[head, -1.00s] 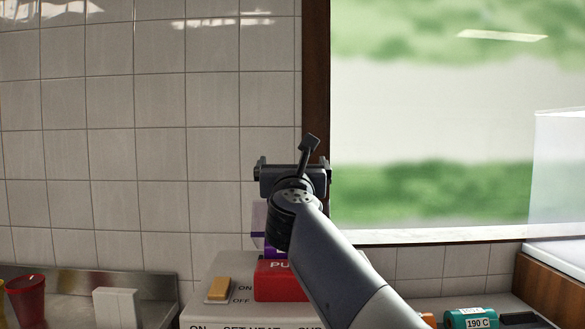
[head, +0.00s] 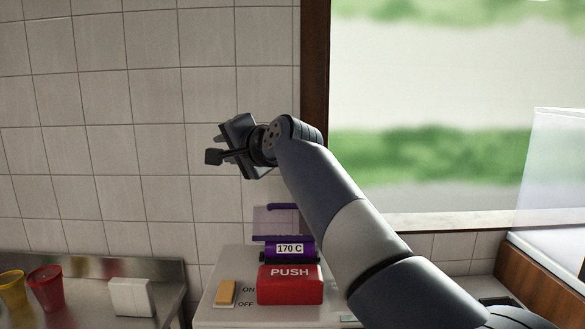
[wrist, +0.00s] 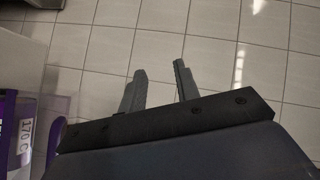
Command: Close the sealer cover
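The sealer (head: 245,262) is a white machine with a red PUSH block (head: 290,285), an orange ON/OFF switch (head: 226,292) and a purple block (head: 290,250) marked 170 C. Its clear cover (head: 272,222) with a purple top edge stands up behind the purple block and appears raised. The purple block also shows at the left edge of the wrist view (wrist: 24,140), beside a clear panel. My gripper (head: 238,146) is in the air above and left of the cover, apart from it. In the wrist view its two fingers (wrist: 160,68) are spread with nothing between them.
A yellow cup (head: 12,288), a red cup (head: 46,287) and a white block (head: 131,297) stand on the steel counter at the left. A tiled wall is behind, a window (head: 450,110) at the right. The wrist view shows tiled floor.

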